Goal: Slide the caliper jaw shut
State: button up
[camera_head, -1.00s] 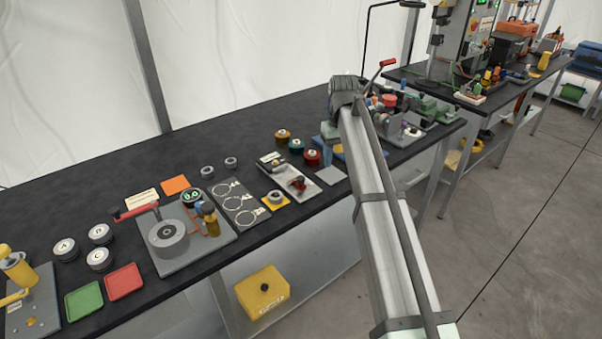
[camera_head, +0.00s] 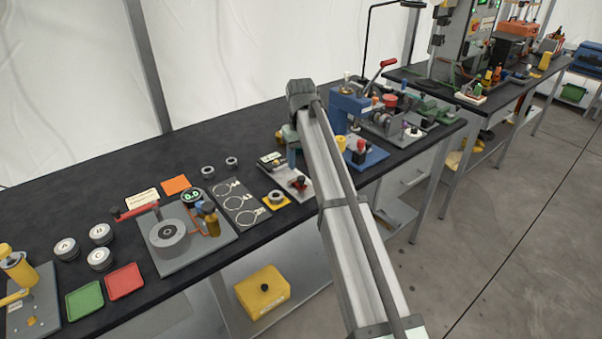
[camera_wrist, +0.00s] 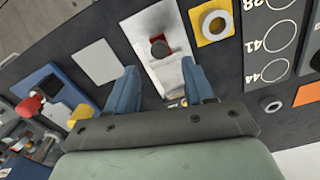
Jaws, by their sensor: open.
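The caliper fixture is a pale plate with a red piece and a dark knob (camera_wrist: 158,48) on it; the plate's near part (camera_head: 298,186) shows in the head view. A white label and a small yellow piece (camera_head: 275,163) lie at its far end. In the wrist view the plate (camera_wrist: 172,70) runs up between my fingers. My gripper (camera_wrist: 161,88) is open, its two blue fingers apart with nothing between them, above the far end of the plate. In the head view my gripper (camera_head: 292,155) is partly hidden by my arm. I cannot tell the jaw's gap.
A yellow square with a ring (camera_head: 276,199) and a black gauge card (camera_head: 240,202) lie left of the fixture. The bench's near edge is close to the fixture.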

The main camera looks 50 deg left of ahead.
aim_at(301, 177)
jog(key=shift+f, duration=2.75)
jog(key=shift+c, duration=0.3)
